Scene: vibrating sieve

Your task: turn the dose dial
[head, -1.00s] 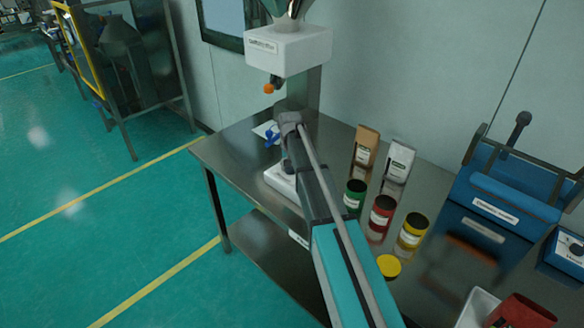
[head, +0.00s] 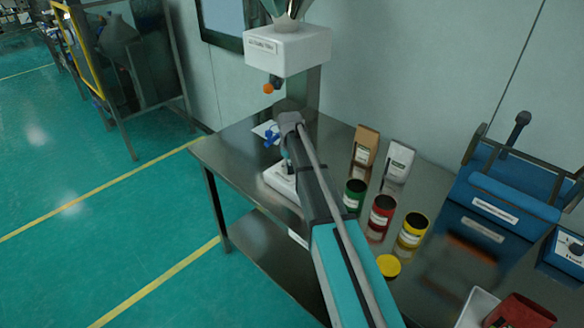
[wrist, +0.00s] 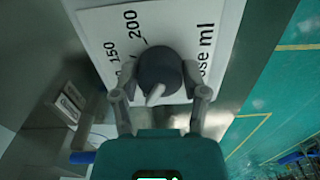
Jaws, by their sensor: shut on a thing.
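The dose dial (wrist: 165,68) is a round dark grey knob with a pale pointer (wrist: 155,94). It sits on a white panel (wrist: 100,30) printed with 150, 200 and partly hidden "dose ml" lettering. The pointer is aimed toward the bottom of the wrist view, slightly left. My gripper (wrist: 160,74) has one finger on each side of the dial and is shut on it. In the head view my arm hides the dial. The white doser head (head: 288,50) with an orange-tipped outlet stands above a white base (head: 280,180).
The steel table (head: 240,150) carries green (head: 354,195), red (head: 382,212) and yellow (head: 412,231) jars right of my arm. A brown pouch (head: 366,146) and a white pouch (head: 398,160) stand behind them. A blue machine (head: 510,185) is at the right.

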